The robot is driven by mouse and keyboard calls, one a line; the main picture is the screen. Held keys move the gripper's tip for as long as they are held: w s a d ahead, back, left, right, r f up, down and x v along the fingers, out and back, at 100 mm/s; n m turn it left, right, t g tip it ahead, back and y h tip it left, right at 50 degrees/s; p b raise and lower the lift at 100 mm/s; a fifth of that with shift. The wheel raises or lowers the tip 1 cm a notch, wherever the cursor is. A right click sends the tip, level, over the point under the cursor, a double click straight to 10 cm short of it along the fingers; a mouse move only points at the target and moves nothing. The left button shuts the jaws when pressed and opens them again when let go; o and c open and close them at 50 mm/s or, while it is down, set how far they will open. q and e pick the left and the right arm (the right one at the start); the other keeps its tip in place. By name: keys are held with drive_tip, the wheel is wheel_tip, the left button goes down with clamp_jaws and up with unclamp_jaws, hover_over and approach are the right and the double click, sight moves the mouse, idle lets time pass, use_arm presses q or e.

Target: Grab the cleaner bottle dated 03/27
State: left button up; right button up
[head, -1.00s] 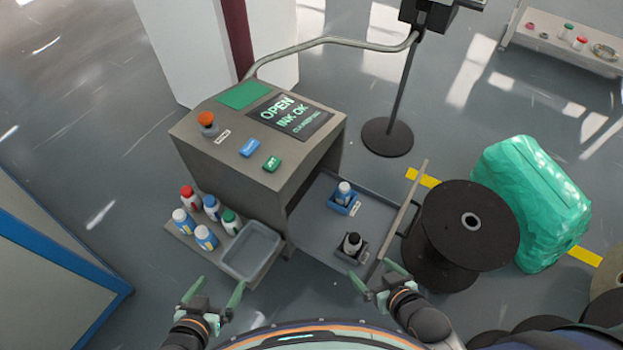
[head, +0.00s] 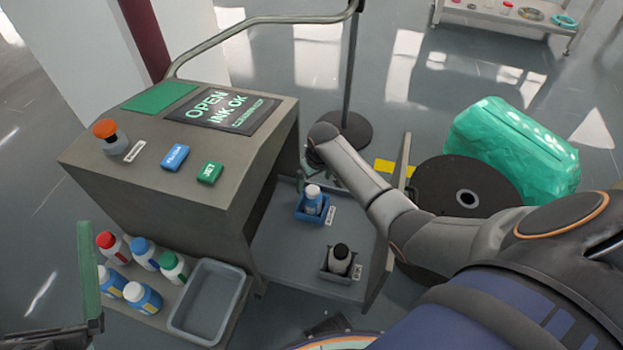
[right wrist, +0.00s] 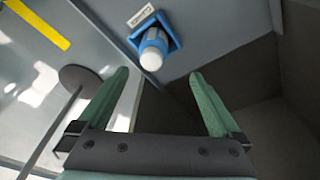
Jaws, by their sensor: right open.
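A white-capped bottle with a blue body (head: 313,203) stands in a small blue holder (head: 304,217) on the cabinet's open shelf; the right wrist view also shows this bottle (right wrist: 153,50). No date is readable. My right gripper (right wrist: 159,75) is open and empty, with the white-capped bottle beyond its fingertips; in the head view it is mostly hidden at my arm's end. One green finger of my left gripper (head: 89,275) shows at the left edge.
A black-capped bottle (head: 339,259) sits in a dark holder on the same shelf. An empty grey bin (head: 208,300) is beside the side-tray bottles. The cabinet (head: 180,160), pole stand (head: 346,130) and black spool (head: 468,185) stand around the shelf.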

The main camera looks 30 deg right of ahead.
sight(313, 190)
drive_tip(key=w+b, duration=0.1)
drive_tip(key=w+d+g+b, duration=0.1)
drive_tip(key=shift+w+d+f+m+b, duration=0.2)
drive_tip(key=shift+w+m+b, duration=0.05)
drive_tip(key=shift+m+b, duration=0.15)
drive_tip(key=f+b, duration=0.1)
drive_tip(key=f, duration=0.1)
drive_tip(key=f+b, duration=0.1)
drive_tip(key=f, duration=0.1)
drive_tip(key=f+b, duration=0.2)
drive_tip(key=shift+w+f, duration=0.2)
drive_tip(key=shift+w, duration=0.2)
drive_tip(key=f+b, duration=0.4)
drive_tip(key=f, duration=0.1)
drive_tip(key=shift+w+d+b, duration=0.35)
use_arm(q)
drive_tip(key=s+d+f+m+h, duration=0.1)
drive_tip(key=s+f+m+h, duration=0.1)
drive_tip(key=f, duration=0.6)
drive_tip(key=shift+s+d+f+m+h, duration=0.15)
drive_tip(key=shift+s+d+m+h, duration=0.3)
drive_tip(key=shift+h, duration=0.55)
drive_tip(key=shift+a+n, duration=0.15)
drive_tip(key=shift+n, duration=0.1)
